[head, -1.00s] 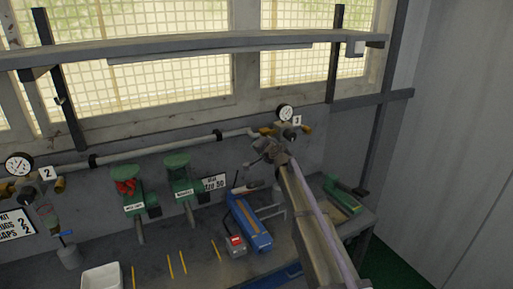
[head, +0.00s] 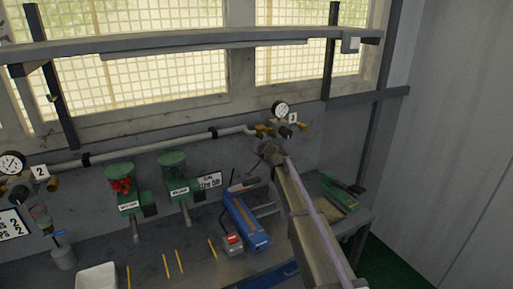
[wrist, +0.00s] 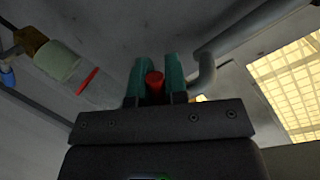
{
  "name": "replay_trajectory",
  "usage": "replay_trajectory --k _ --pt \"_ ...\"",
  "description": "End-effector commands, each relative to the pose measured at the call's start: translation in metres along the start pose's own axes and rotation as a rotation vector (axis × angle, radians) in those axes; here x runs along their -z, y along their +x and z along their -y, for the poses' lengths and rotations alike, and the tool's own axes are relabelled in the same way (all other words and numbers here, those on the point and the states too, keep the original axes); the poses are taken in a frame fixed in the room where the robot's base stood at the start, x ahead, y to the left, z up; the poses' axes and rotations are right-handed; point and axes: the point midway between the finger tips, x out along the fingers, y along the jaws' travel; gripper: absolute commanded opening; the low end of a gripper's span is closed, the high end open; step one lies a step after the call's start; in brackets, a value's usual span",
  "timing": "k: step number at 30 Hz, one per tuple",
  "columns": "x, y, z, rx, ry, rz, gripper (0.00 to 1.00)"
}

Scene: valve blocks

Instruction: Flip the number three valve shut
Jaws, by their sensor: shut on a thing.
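The station with the gauge (head: 280,109) and a small white number tag (head: 293,117) is on the wall pipe at the right; its digit is too small to read surely. My gripper (head: 266,152) is just below that station's brass fittings in the head view. In the wrist view my two teal fingers (wrist: 156,82) are shut on a red handle (wrist: 155,80), with its rounded end showing between them. The rest of the handle and the valve body are hidden by the fingers and gripper body.
A grey pipe (wrist: 207,75) bends close beside the right finger. A clear bowl with a red band (wrist: 87,80) is at left. Below are green machines (head: 174,165), a blue tool (head: 246,220) and a white bin (head: 97,277).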

Motion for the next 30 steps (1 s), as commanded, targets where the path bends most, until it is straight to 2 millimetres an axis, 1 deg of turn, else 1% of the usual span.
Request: replay_trajectory --k 2,3,10,17,20,23,26,27,28,30 --pt "0.000 0.000 0.000 0.000 0.000 0.001 0.00" --pt "0.000 0.000 0.000 0.000 0.001 0.001 0.17" --pt "0.000 0.000 0.000 0.000 0.001 0.001 0.39" --pt "0.000 0.000 0.000 0.001 0.005 0.001 0.40" --pt "0.001 -0.001 0.005 0.011 0.063 0.014 0.40" --pt "0.005 -0.004 0.017 0.041 0.242 0.050 0.40" --pt "0.013 -0.009 0.035 0.094 0.555 0.113 0.40" --pt "0.015 -0.015 0.039 0.112 0.665 0.135 0.40" --pt "0.012 -0.026 0.035 0.109 0.652 0.131 0.40" --pt "0.013 -0.046 0.032 0.108 0.646 0.130 0.40"
